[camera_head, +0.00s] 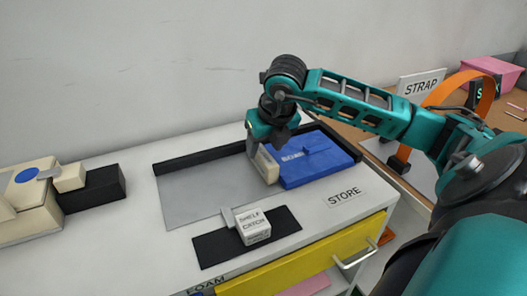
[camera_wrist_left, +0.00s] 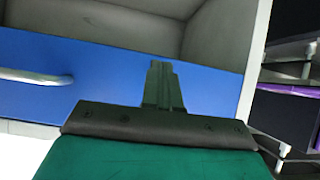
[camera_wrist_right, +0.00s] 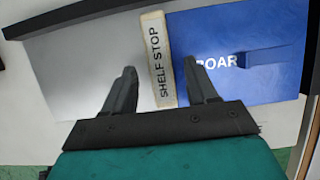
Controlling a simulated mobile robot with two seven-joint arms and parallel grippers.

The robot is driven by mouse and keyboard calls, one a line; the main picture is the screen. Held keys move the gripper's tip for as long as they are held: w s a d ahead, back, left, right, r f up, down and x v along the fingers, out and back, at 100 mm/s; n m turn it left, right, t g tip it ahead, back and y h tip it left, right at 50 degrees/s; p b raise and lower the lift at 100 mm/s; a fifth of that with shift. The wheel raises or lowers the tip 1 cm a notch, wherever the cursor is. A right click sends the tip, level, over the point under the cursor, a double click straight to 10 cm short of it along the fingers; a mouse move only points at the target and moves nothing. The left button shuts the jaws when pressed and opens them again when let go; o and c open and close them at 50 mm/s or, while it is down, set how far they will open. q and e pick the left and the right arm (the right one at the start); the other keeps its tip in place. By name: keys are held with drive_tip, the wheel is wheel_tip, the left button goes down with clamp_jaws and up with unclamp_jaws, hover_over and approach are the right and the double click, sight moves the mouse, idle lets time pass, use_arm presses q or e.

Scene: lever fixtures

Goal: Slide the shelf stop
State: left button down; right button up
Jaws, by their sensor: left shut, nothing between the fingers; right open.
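The shelf stop (camera_wrist_right: 157,60) is a cream bar with black lettering in the right wrist view. It stands along the left edge of a blue board (camera_wrist_right: 270,50). In the head view the shelf stop (camera_head: 264,167) is partly hidden by my right gripper (camera_head: 270,150). My right gripper (camera_wrist_right: 160,85) is open, with one finger left of the stop over the grey plate and the other right of it over the board. I cannot tell whether the fingers touch it. My left gripper (camera_wrist_left: 162,70) is shut and empty, seen in front of a blue drawer face (camera_wrist_left: 100,75).
A shelf catch block (camera_head: 253,227) sits on a black base at the counter's front. A dark rail (camera_head: 200,157) runs behind the grey plate (camera_head: 190,195). A yellow drawer (camera_head: 300,262) is below. An orange strap (camera_head: 485,85) stands at right.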

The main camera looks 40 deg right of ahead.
drive_tip(key=shift+x, duration=1.15)
clamp_jaws()
